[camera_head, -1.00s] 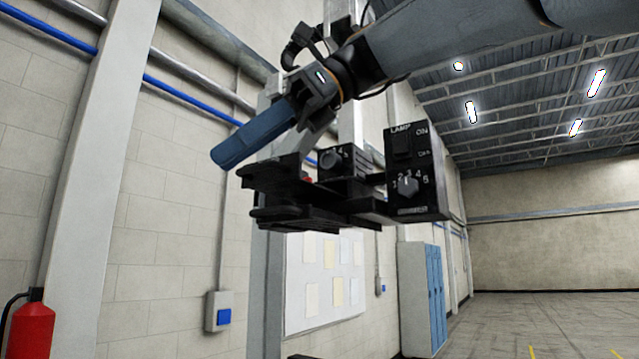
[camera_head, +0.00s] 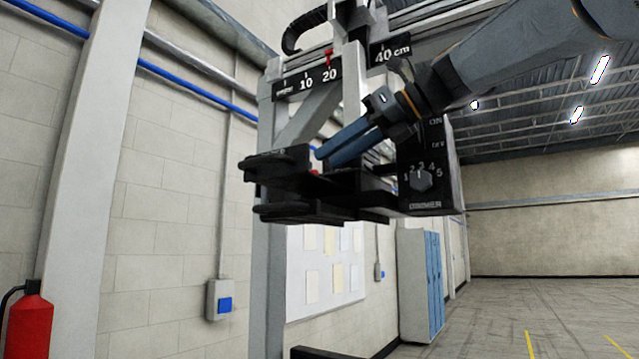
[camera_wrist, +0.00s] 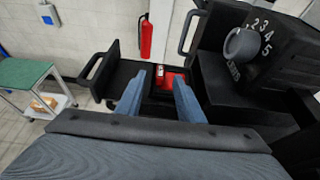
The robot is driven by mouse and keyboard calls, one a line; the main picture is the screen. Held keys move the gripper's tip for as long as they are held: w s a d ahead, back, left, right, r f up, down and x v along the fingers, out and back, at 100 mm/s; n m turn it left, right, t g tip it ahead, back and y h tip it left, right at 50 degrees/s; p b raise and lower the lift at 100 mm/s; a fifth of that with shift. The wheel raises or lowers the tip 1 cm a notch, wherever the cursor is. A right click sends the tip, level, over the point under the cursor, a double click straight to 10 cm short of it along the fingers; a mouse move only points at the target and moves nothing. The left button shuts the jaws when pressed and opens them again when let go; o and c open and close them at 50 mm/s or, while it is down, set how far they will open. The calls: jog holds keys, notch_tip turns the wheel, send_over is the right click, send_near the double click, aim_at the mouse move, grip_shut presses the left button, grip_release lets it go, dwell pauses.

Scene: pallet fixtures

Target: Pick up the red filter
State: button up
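The red filter (camera_wrist: 175,80) shows in the wrist view as a flat red patch in a dark slot of the black enlarger-like head. A small red piece with a white mark (camera_wrist: 159,73) stands beside it; I cannot tell if the two are joined. In the head view only a bit of red (camera_head: 315,172) shows near my fingertips. My gripper (camera_wrist: 158,82) is open, its two blue fingers apart, pointing at the slot with the red between and just beyond the tips. In the head view my gripper (camera_head: 324,154) sits just above the black head. I see nothing held.
The black head carries a dial box (camera_head: 425,180) to the right and handle-like loops. A grey column with a centimetre scale (camera_head: 308,82) rises behind. A fire extinguisher (camera_head: 30,325) stands at left. A green-topped stand (camera_wrist: 25,75) is at left in the wrist view.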

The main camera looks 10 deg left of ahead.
jog(key=p+x, duration=0.3)
jog(key=x, duration=0.2)
jog(key=shift+a+f, duration=0.1)
jog(key=shift+a, duration=0.2)
jog(key=shift+w+a+f, duration=0.2)
jog(key=shift+c, duration=0.2)
grip_shut()
